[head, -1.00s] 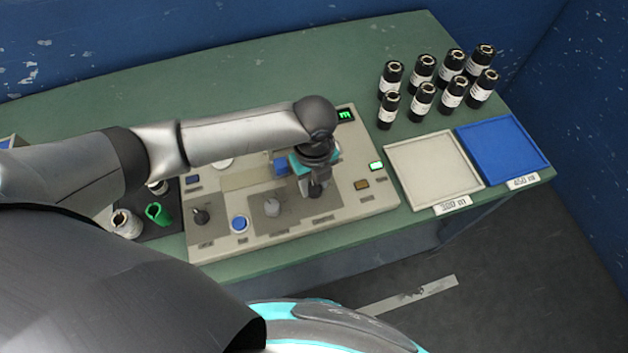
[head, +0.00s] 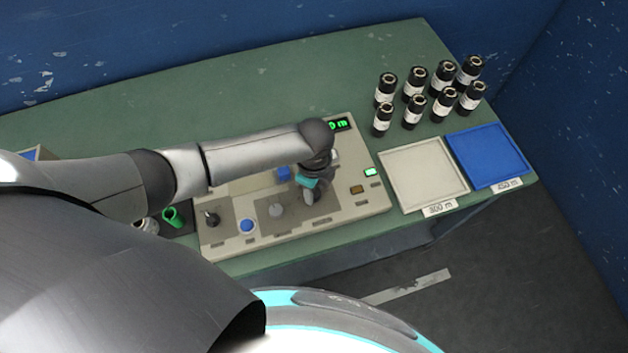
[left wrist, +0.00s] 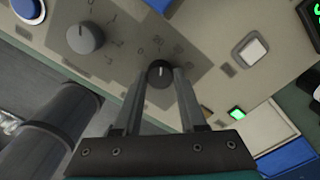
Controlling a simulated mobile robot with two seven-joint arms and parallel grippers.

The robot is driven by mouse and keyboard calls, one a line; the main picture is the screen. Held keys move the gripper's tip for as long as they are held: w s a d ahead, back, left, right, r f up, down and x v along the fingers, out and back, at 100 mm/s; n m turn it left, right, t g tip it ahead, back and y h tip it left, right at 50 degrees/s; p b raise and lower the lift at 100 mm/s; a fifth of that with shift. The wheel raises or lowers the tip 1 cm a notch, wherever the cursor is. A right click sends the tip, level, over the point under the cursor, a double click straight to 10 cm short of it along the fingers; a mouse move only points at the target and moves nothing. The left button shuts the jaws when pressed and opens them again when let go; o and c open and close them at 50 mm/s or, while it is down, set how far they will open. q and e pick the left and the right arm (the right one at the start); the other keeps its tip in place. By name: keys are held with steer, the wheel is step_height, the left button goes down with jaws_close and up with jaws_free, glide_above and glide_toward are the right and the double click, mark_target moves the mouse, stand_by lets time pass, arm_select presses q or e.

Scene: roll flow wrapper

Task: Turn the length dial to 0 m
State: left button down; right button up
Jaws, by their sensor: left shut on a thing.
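My left gripper (head: 312,195) reaches down onto the right part of the control panel (head: 290,226). In the left wrist view its fingers are shut on a small dark dial (left wrist: 160,72) with a white pointer line; I take this as the length dial. A green-lit display (head: 338,124) at the panel's back right is partly hidden by my arm; what shows looks like "0 m". My right gripper is not in view.
A grey knob (head: 276,210), blue button (head: 247,226) and black lever (head: 211,218) sit left of the dial. A cream tray (head: 424,207) and blue tray (head: 488,156) stand right, with several dark rolls (head: 415,84) behind.

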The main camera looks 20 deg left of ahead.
arm_select(q)
steer(key=n+p, duration=0.3)
steer(key=n, duration=0.1)
steer(key=shift+r+n, duration=0.1)
steer(key=shift+n, duration=0.2)
steer(key=shift+n+p, duration=1.35)
steer(key=shift+n, duration=0.95)
steer(key=shift+c, duration=2.3)
jaws_free()
steer(key=shift+r+p, duration=0.3)
steer(key=shift+r, duration=0.05)
step_height(320, 180, up, 14)
steer(key=p, duration=0.3)
steer(key=shift+r, duration=0.15)
